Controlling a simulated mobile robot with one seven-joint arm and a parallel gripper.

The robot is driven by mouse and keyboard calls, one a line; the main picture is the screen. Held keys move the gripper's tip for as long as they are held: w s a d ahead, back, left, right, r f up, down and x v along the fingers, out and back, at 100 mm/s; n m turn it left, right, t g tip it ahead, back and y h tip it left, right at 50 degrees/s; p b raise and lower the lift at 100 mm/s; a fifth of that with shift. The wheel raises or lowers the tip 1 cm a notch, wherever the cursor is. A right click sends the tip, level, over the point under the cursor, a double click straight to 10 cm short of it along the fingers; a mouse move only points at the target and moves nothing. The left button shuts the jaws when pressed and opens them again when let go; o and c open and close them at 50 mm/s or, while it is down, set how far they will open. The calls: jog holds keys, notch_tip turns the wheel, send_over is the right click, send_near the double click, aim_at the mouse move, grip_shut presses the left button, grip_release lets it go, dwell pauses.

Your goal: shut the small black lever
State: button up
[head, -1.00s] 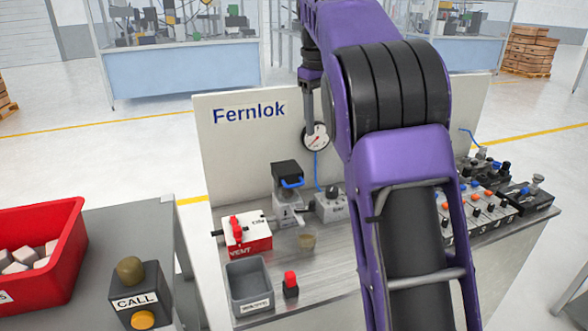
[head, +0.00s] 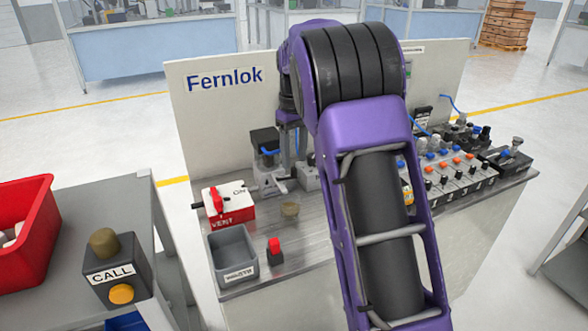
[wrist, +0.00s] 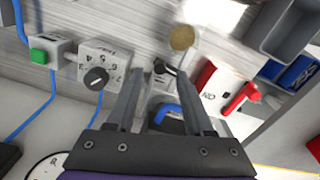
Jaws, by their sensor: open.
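My gripper (wrist: 161,78) is open and empty in the wrist view, its two grey fingers spread apart. A small black lever-like part (wrist: 165,69) with a pale end shows between and just past the fingertips; I cannot tell whether either finger touches it. It sits by a grey fixture with a blue handle (wrist: 168,112). In the head view this fixture, with a black top (head: 264,141), stands on the bench left of my arm. My gripper (head: 292,160) is beside it there, partly hidden, and the small black lever cannot be made out.
A dial box (wrist: 103,68) is close left in the wrist view. Levers and valves crowd the bench's right.

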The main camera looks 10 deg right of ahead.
jog(key=shift+f, duration=1.55)
jog(key=shift+c, duration=0.2)
grip_shut()
